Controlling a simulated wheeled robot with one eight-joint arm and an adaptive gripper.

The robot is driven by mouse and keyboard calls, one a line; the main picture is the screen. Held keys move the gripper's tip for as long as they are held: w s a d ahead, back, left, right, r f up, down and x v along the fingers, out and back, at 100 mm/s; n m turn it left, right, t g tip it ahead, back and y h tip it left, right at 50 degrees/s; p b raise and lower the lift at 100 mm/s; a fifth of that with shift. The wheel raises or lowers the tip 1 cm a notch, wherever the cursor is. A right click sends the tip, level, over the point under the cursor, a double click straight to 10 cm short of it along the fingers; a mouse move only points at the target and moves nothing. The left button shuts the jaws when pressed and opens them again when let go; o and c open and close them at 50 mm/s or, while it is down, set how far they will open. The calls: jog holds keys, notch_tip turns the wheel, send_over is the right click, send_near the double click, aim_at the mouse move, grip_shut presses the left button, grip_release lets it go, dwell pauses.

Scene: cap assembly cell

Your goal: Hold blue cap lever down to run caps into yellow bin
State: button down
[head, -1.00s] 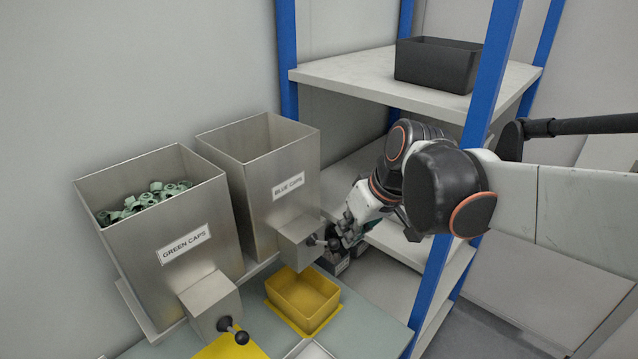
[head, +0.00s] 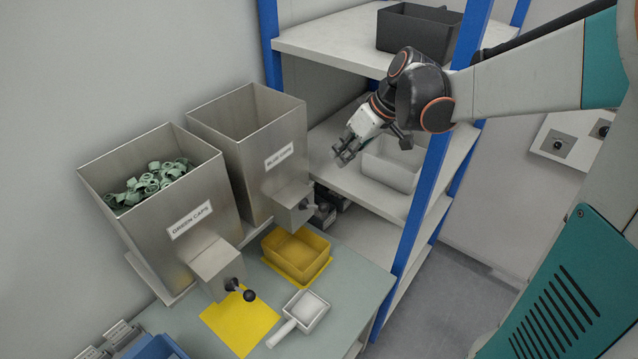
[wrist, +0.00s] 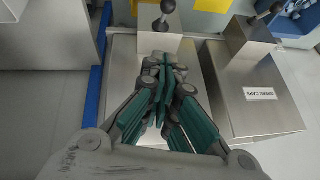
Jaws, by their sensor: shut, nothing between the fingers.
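The blue caps hopper (head: 250,165) is a grey metal box with a label; no caps show in the visible part of its inside. Its lever's dark knob (head: 325,208) sticks out of the outlet block (head: 292,207) and also shows in the wrist view (wrist: 167,7). The yellow bin (head: 297,256) stands below that outlet, and I see no caps in it. My gripper (head: 343,157) is up to the right of the hopper, above the lever and apart from it. In the wrist view my gripper (wrist: 166,72) has its fingers together, empty.
The green caps hopper (head: 165,215) with green caps (head: 152,185) and its own black-knobbed lever (head: 248,295) stands at left. A white scoop (head: 304,308) lies in front of the bin. A blue-post shelf (head: 412,215) with a white bin (head: 393,166) is close on the right.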

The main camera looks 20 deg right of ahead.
jog(key=b, duration=0.1)
send_over(315, 207)
jog(key=d, duration=0.2)
notch_tip(315, 207, down, 11)
jog(key=shift+s+f, duration=0.3)
jog(key=shift+f, duration=0.45)
jog(key=shift+d, duration=0.1)
jog(key=shift+s+d+f+t+b, duration=0.15)
jog(key=shift+s+f+t+b, duration=0.2)
jog(key=shift+b, duration=0.45)
